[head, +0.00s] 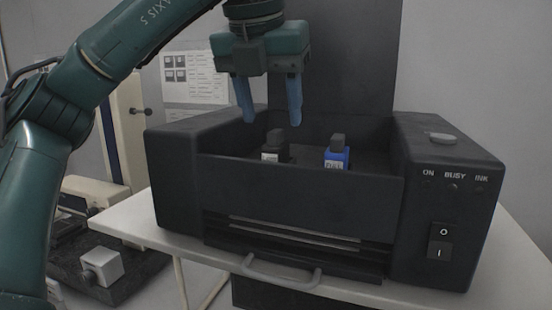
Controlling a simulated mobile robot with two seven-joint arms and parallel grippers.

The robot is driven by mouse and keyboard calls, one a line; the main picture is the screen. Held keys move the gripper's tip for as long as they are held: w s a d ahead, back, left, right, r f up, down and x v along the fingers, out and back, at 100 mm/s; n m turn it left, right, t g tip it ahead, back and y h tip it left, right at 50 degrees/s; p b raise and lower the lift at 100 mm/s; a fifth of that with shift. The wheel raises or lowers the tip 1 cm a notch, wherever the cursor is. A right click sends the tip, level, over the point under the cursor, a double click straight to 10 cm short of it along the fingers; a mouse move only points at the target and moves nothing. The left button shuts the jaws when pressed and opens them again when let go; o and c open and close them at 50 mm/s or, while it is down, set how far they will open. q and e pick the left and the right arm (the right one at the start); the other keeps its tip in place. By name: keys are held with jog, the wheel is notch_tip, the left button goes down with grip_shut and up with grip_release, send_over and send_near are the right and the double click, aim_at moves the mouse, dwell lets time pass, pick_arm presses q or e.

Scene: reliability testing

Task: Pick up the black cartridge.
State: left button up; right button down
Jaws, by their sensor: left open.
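The black cartridge (276,147) stands upright inside the open top bay of the dark printer (310,199), left of centre, with a pale label low on its front. A blue cartridge (337,155) with a dark top stands to its right. The bay's front wall hides the bottoms of both cartridges. My left gripper (270,117) is open and empty, its two blue fingers pointing down above the bay. The fingers are above the black cartridge, one to each side of it in the picture. My right gripper is not in view.
The printer stands on a white table (129,222). Its dark raised lid (340,60) rises behind the bay. A round grey knob (441,138) and a power switch (439,242) are on the right side. A grey handle (280,272) sticks out at the front.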

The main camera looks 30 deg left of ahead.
aim_at(275, 131)
pick_arm(q)
jog(key=x, duration=0.5)
jog(key=shift+f+b, duration=0.15)
jog(key=shift+b, duration=0.2)
jog(key=shift+d, duration=0.1)
jog(key=shift+c, duration=0.4)
jog(key=c, duration=1)
